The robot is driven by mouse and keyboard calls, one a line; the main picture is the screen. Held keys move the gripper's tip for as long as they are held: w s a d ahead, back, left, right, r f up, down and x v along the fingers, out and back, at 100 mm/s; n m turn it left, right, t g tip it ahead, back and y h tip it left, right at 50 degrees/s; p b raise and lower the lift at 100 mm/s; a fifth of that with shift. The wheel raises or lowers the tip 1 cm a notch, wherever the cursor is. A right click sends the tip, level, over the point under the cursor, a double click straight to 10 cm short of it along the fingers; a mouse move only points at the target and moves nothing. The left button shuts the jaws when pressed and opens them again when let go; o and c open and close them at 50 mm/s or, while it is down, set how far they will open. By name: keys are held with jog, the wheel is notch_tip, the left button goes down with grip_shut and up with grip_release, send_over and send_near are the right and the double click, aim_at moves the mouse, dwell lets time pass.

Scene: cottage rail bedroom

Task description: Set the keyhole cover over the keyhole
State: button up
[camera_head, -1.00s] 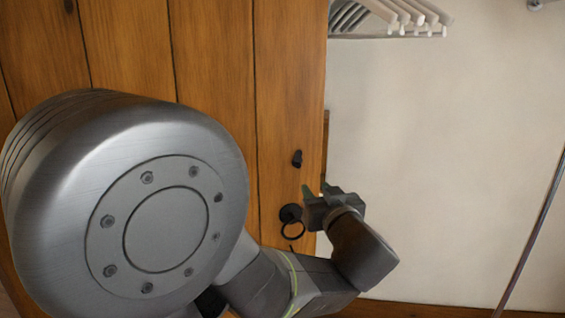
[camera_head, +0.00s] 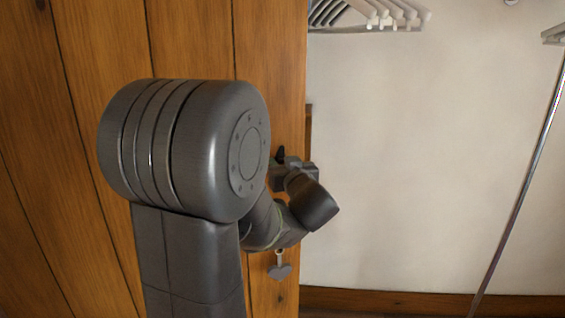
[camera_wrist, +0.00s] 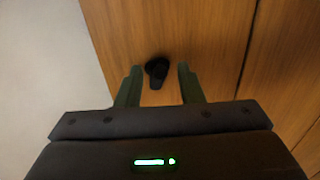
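A small black keyhole cover (camera_wrist: 157,69) is on the wooden door. In the wrist view it lies between my two fingers, just beyond their tips, and looks slightly tilted. It also shows in the head view (camera_head: 281,152), partly hidden by my gripper. My gripper (camera_wrist: 158,72) is open, with green fingers either side of the cover and a visible gap to each. In the head view my gripper (camera_head: 284,164) is close to the door near its right edge. I cannot make out the keyhole.
The wooden plank door (camera_head: 190,40) fills the left and middle. A grey piece on a pale stem (camera_head: 280,268) shows below my wrist. White hangers (camera_head: 370,14) hang at the top. The pale wall (camera_head: 420,150) is on the right, with a thin metal pole (camera_head: 520,190) before it.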

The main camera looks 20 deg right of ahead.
jog(key=shift+w, duration=0.3)
grip_shut()
jog(key=shift+s+d+n+b, duration=0.1)
jog(key=shift+d+n+b, duration=0.15)
jog(key=shift+n+b, duration=0.5)
jog(key=shift+d+n+b, duration=0.2)
jog(key=shift+n+b, duration=0.3)
jog(key=shift+n, duration=0.45)
